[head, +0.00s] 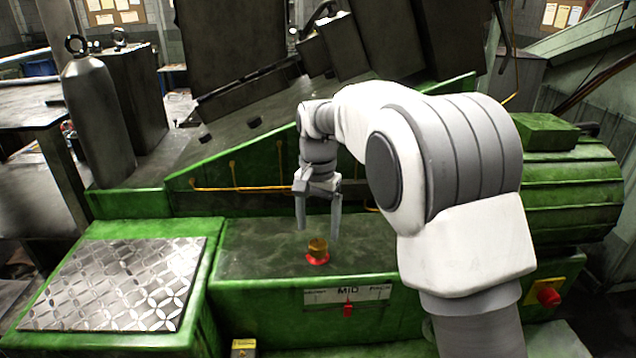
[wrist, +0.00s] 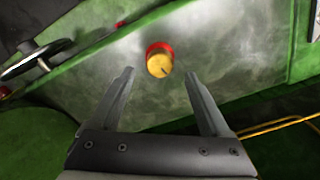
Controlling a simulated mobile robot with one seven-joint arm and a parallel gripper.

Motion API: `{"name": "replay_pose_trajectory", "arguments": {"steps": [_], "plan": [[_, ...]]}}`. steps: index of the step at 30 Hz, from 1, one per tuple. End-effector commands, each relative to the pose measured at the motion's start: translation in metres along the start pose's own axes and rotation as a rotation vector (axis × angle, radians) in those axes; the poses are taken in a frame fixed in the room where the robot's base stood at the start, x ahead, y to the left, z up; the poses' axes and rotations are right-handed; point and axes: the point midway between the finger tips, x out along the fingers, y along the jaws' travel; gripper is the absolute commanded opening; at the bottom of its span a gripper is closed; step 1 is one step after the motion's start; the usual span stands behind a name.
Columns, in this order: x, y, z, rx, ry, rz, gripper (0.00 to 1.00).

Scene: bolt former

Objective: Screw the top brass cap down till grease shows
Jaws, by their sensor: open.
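The brass cap (head: 318,246) stands on a red collar (head: 318,260) on the flat top of the green machine housing. In the wrist view the cap (wrist: 159,66) shows from above with a dark mark on its face, and the red collar (wrist: 157,48) shows along its far edge. My gripper (head: 317,232) points down just above the cap, its fingers apart and empty. In the wrist view my gripper (wrist: 159,77) has its fingertips on either side of the cap's line, apart from it. No grease is visible around the cap.
A plate marked MID (head: 348,295) with a red pointer is on the front face below the cap. A patterned metal tread plate (head: 115,284) lies left. A grey cylinder (head: 92,120) stands behind it. Orange cable (head: 232,188) runs behind my gripper. The housing top around the cap is clear.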

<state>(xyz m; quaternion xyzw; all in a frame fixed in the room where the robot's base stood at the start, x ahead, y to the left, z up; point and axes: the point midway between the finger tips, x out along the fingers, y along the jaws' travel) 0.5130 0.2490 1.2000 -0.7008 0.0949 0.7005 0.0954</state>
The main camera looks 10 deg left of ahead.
Motion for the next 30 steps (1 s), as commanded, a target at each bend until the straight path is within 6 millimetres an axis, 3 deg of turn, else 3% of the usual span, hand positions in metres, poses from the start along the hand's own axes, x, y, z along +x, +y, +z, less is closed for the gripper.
{"name": "replay_pose_trajectory", "arguments": {"steps": [9,15,21,30], "plan": [[-0.081,-0.001,-0.001,0.0,0.005,-0.003,0.81],[-0.115,0.0,-0.001,0.0,0.003,-0.002,0.81],[-0.128,0.0,0.0,0.0,0.001,0.0,0.81],[-0.129,0.0,0.0,0.0,0.001,0.0,0.81]]}}
